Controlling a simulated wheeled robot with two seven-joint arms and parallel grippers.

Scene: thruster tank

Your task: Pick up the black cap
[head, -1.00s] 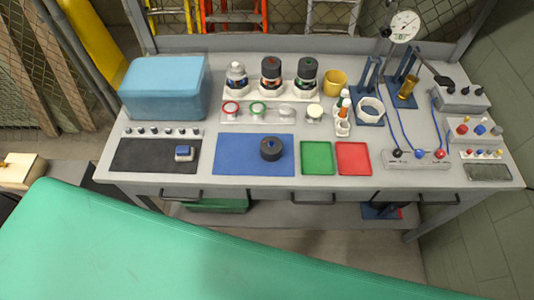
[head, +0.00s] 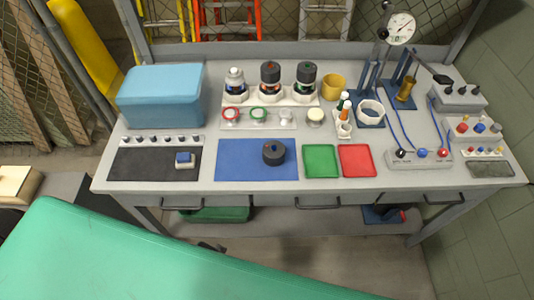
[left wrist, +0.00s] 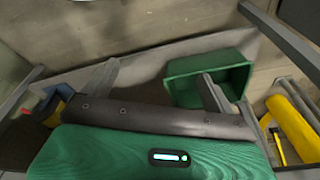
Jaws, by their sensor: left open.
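The black cap (head: 274,153) is a short dark cylinder with a blue mark on top. It sits on the right part of the blue mat (head: 232,171) on the workbench. Nothing touches it. My left gripper (left wrist: 158,88) shows in the left wrist view with its two grey fingers spread apart and nothing between them. It points at the area under the bench, and the cap is not in that view. My right gripper is in neither view.
Two dark-topped units, marked red (head: 270,72) and green (head: 306,74), stand in a white rack behind. Green (head: 320,161) and red (head: 356,160) trays lie right of the cap. A blue box (head: 160,95) stands left. A green bin (left wrist: 209,78) is on the lower shelf.

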